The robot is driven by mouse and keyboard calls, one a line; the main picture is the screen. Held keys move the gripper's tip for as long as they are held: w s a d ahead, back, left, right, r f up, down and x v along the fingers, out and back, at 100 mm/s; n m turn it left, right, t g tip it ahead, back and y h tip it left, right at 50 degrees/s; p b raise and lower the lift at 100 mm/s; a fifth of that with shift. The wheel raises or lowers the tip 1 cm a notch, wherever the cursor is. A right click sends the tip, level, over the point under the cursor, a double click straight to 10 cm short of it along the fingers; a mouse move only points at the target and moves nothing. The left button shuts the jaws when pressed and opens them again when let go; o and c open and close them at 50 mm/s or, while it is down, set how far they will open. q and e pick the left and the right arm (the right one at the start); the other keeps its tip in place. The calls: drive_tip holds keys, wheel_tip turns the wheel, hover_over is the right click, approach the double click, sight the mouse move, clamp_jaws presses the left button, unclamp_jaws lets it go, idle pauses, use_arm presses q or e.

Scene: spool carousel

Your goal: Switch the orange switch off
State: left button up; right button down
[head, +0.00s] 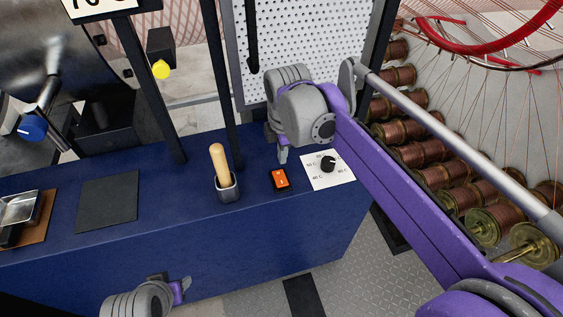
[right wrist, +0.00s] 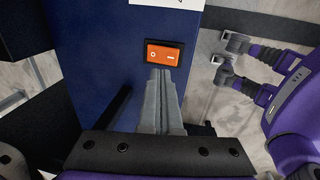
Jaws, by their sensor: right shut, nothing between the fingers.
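The orange switch (head: 281,178) sits in a black frame on the blue bench top, left of the dial card. In the right wrist view the orange switch (right wrist: 165,54) shows a circle mark on its left half and a bar on its right. I cannot tell which half is pressed. My right gripper (head: 283,157) is shut and empty, pointing down just behind the switch. In the right wrist view its fingertips (right wrist: 160,73) appear close to the switch's edge; contact is unclear. My left gripper (head: 182,287) is low in front of the bench; its fingers (right wrist: 229,59) are apart and empty.
A black dial (head: 328,164) on a white card is right of the switch. A wooden-handled tool stands in a grey cup (head: 228,188) to the left. A dark pad (head: 107,202) lies further left. Black posts and a pegboard (head: 310,50) rise behind; copper spools (head: 420,153) stand right.

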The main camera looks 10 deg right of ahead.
drive_tip(key=r, duration=0.2)
drive_tip(key=shift+s+r, duration=0.2)
drive_tip(key=shift+r, duration=0.2)
drive_tip(key=s+d+f+m+t+p, duration=0.2)
drive_tip(key=s+f+m, duration=0.2)
drive_tip(key=s+m, duration=0.5)
drive_tip(key=s+d+f+m+t+p, duration=0.1)
drive_tip(key=s+d+f+m+p, duration=0.2)
drive_tip(key=s+m, duration=0.6)
wheel_tip(320, 180, down, 2)
drive_tip(key=shift+s+t, duration=0.4)
